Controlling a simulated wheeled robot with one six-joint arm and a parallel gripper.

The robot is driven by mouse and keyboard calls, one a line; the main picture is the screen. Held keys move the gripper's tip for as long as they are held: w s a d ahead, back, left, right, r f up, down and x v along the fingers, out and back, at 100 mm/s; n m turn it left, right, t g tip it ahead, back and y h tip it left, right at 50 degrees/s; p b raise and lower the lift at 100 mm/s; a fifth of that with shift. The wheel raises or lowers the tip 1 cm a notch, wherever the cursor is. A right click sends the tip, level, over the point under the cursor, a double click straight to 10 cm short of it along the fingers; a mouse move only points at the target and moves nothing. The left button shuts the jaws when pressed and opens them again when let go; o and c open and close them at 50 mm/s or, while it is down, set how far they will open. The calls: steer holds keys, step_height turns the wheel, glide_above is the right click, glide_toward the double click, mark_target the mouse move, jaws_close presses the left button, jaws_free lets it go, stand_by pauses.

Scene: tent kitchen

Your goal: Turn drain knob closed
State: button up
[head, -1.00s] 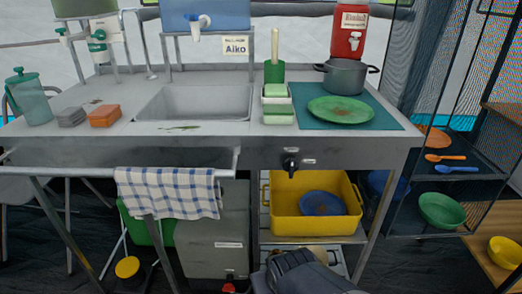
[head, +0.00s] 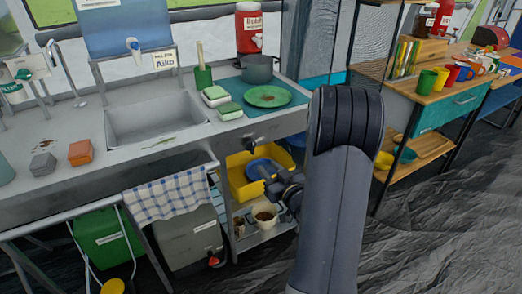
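A small black knob (head: 251,143) is on the front panel of the metal sink unit, right of the sink basin (head: 158,112). It is likely the drain knob; its exact turn angle is too small to tell. My gripper (head: 268,180) is below the knob and a little to its right, in front of the yellow tub. It appears apart from the knob. My arm partly hides it, and whether its fingers are open or shut is unclear.
A yellow tub (head: 240,187) with a blue plate (head: 259,168) sits under the counter. A checked towel (head: 167,197) hangs at the front. A grey container (head: 188,240) with a red tap stands below. Wooden shelves (head: 425,95) stand right; floor is clear there.

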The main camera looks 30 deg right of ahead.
mark_target(254, 148)
steer(key=shift+t, duration=0.3)
steer(key=w, duration=0.9)
steer(key=shift+w+r, duration=0.3)
steer(key=shift+w, duration=0.1)
steer(key=shift+c, duration=0.2)
jaws_close()
steer(key=shift+d, duration=0.1)
